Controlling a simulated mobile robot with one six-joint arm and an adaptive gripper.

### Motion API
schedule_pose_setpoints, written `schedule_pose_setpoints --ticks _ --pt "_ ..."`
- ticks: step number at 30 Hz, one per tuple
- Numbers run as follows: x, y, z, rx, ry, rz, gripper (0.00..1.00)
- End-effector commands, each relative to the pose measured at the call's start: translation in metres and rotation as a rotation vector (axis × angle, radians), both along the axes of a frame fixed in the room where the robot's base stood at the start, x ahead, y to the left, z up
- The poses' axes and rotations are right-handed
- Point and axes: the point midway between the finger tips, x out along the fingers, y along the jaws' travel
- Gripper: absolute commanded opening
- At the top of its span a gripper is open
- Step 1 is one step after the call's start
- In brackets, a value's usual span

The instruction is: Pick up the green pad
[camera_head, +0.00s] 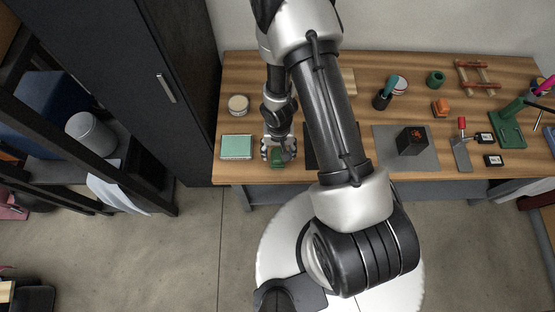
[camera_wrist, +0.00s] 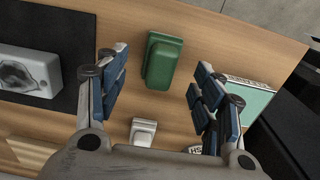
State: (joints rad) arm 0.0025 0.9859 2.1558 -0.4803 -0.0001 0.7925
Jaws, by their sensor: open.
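A mint-green square pad (camera_head: 237,147) lies flat near the left front of the wooden table. In the wrist view this pad (camera_wrist: 250,98) is at the right, partly hidden behind a finger. A darker green block (camera_wrist: 162,62) with a raised, stepped shape lies on the wood between and beyond my fingertips. It also shows just under my gripper in the head view (camera_head: 277,158). My gripper (camera_wrist: 157,82) is open and empty, its blue-padded fingers on either side of the dark green block's line, apart from it. In the head view my gripper (camera_head: 278,148) points down.
A dark mat (camera_wrist: 35,30) with a grey device (camera_wrist: 30,70) lies left in the wrist view. A small white object (camera_wrist: 142,132) sits close below the green block. A round lidded tin (camera_head: 238,105) stands behind the mint pad. The table's front edge is close to the green block.

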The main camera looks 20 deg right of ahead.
Motion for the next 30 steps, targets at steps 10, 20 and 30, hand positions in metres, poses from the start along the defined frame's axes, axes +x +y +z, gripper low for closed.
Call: schedule_pose_setpoints --ticks 10,20,30 --pt "0.008 0.001 -0.035 0.000 0.001 0.002 0.62" --pt "0.008 0.001 -0.054 0.000 0.000 0.001 0.62" --pt "0.008 0.001 -0.052 0.000 0.000 0.001 0.48"
